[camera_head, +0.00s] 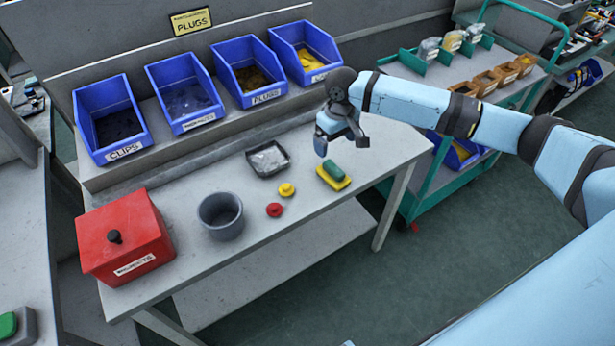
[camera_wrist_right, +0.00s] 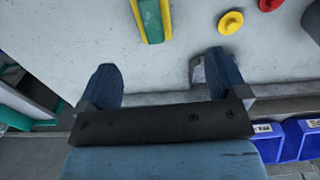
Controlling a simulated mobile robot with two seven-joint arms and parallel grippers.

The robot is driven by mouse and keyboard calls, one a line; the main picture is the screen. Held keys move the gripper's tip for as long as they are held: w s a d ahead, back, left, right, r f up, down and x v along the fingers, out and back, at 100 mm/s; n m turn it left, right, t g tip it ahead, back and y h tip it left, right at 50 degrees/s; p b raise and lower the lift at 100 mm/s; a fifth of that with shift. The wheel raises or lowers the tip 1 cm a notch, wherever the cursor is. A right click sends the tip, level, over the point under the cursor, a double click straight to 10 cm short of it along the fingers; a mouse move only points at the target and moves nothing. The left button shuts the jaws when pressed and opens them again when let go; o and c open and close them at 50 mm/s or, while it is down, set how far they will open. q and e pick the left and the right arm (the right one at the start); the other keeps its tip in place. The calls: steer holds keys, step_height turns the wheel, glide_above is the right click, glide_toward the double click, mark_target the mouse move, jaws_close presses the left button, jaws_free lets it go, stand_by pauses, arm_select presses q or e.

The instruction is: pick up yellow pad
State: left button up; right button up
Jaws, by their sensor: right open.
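The yellow pad (camera_head: 346,184) lies on the grey workbench with a green block (camera_head: 334,170) on top, so only its edges show. In the right wrist view the yellow pad (camera_wrist_right: 136,16) and green block (camera_wrist_right: 152,20) are cut by the top edge. My right gripper (camera_head: 341,147) is open and empty, above the bench and behind the pad in the head view. In the wrist view its fingers (camera_wrist_right: 160,66) are spread, with the pad beyond them and apart from them. My left gripper is not in view.
A yellow knob (camera_head: 286,190) and red knob (camera_head: 274,210) lie left of the pad. Nearby are a grey pot (camera_head: 221,228), dark tray (camera_head: 268,171) and red box (camera_head: 124,239). Blue bins (camera_head: 184,100) line the back shelf. The bench edge is close to the pad's right.

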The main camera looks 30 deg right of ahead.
mark_target(334, 167)
steer(key=f, duration=0.7)
steer(key=shift+w+d+f, duration=0.25)
steer(key=shift+d+f, duration=0.05)
steer(key=shift+f, duration=0.1)
steer(key=shift+w+d+f, duration=0.1)
steer(key=shift+w+f, duration=0.05)
steer(key=shift+f, duration=1.2)
steer(key=shift+w+d+f, duration=0.1)
steer(key=shift+f, duration=1.2)
steer(key=c, duration=1)
steer(key=shift+r, duration=0.1)
step_height(334, 167, up, 20)
steer(key=shift+f, duration=0.1)
